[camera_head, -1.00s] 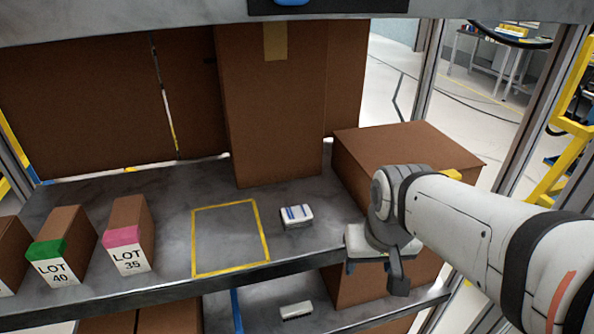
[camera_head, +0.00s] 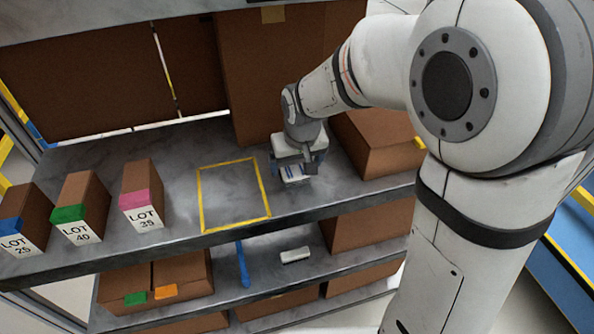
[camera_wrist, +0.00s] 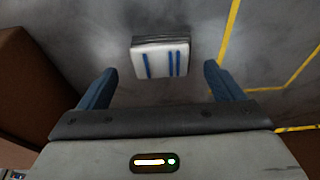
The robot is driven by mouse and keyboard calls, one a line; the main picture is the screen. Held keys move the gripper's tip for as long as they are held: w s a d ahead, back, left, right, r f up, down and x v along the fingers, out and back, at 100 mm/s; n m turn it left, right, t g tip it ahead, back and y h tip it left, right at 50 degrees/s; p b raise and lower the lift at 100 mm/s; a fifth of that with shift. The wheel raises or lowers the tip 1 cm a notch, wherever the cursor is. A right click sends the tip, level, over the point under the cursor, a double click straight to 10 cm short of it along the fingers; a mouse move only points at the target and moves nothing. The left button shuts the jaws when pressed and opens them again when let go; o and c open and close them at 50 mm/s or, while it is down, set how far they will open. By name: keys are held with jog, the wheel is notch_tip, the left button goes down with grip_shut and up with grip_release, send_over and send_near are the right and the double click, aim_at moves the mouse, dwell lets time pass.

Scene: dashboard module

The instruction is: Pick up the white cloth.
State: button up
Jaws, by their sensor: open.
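The white cloth (camera_head: 294,173) is a small folded block with blue stripes, lying on the grey shelf just right of the yellow outlined square. In the wrist view the cloth (camera_wrist: 161,58) lies ahead of my fingertips, roughly centred between them and apart from both. My gripper (camera_head: 303,166) is over the cloth in the head view and partly hides it. In the wrist view my gripper (camera_wrist: 158,78) is open, its two blue fingers spread wider than the cloth, with nothing between them.
A large brown box (camera_head: 375,142) stands close to the right of my gripper. A tall box (camera_head: 255,85) stands behind. Lot boxes (camera_head: 142,195) line the left. The yellow square (camera_head: 233,196) is empty. Another small white item (camera_head: 295,255) lies on the lower shelf.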

jog(key=shift+x, duration=1.25)
jog(key=shift+c, duration=0.5)
jog(key=c, duration=1.1)
jog(key=shift+o, duration=0.2)
